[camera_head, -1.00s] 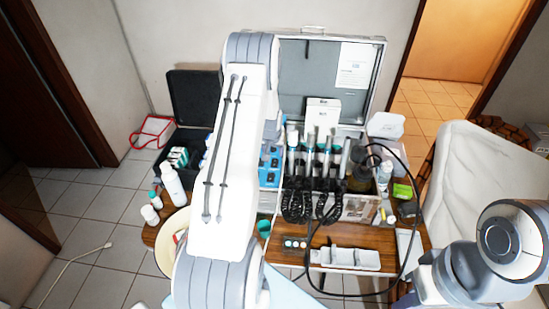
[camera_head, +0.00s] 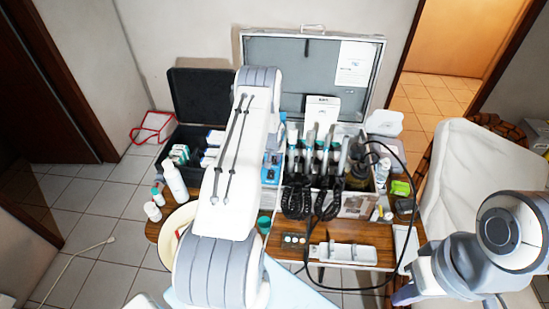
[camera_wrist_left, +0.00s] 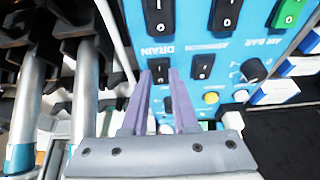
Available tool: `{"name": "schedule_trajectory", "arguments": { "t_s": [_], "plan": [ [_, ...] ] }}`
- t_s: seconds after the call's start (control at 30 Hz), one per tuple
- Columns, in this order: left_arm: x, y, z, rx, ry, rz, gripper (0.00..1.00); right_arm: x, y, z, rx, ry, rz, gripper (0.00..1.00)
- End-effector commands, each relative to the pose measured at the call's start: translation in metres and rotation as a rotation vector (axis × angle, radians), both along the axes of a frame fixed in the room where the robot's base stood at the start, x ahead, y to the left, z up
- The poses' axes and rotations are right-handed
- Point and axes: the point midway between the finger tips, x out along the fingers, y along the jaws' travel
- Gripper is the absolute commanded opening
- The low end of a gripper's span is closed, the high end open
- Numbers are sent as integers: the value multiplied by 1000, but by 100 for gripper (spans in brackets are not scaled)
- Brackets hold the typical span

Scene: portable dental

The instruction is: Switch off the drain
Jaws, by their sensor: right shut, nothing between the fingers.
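A blue control panel (camera_wrist_left: 217,58) fills much of the left wrist view, with its lettering upside down. The word DRAIN (camera_wrist_left: 158,50) is printed between two black rocker switches, one above it in the picture (camera_wrist_left: 158,16) and one below it (camera_wrist_left: 160,69). My left gripper (camera_wrist_left: 162,74) is open, its two purple fingers apart. The lower switch shows in the gap between the fingertips; contact cannot be told. In the head view the panel (camera_head: 270,168) is partly hidden by my left arm, which also hides the left gripper. My right gripper (camera_head: 404,295) is partly visible at lower right.
Dental handpieces (camera_head: 322,145) with coiled black cords stand beside the panel. They are close on the left in the wrist view (camera_wrist_left: 88,95). A black case (camera_head: 193,95), a white bottle (camera_head: 174,180) and a round basin (camera_head: 172,222) lie left of my arm. A black cable loops at right.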

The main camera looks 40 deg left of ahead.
Motion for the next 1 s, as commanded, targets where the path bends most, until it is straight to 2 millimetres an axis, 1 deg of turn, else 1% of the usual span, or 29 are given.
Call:
{"name": "schedule_trajectory", "arguments": {
  "t_s": [0.23, 0.43, 0.47, 0.57, 0.6, 0.7, 0.83, 1.0],
  "plan": [
    [1, 0, 1, -2, 6, 0, 0, 0, 0, 2, 0, 0, 0, 0],
    [4, 4, 5, -43, 79, 4, 0, 0, 0, 21, 0, 0, -2, 0],
    [4, 4, 3, -54, 94, 3, 0, 0, 0, 20, 0, 0, -2, 0],
    [7, 5, -5, -87, 143, 1, 0, 0, 0, 0, 0, 0, -3, 0],
    [8, 5, -6, -96, 158, 1, 0, 0, 0, -8, 0, 0, -3, 0],
    [8, 6, -4, -116, 190, 1, 0, 0, 0, -19, -1, 1, -3, 0],
    [8, 5, 0, -130, 212, 0, 0, 0, 0, -25, 0, 0, -3, 0],
    [7, 5, 3, -135, 220, 0, 0, 0, 0, -24, 0, 0, -3, 0]
  ]
}}
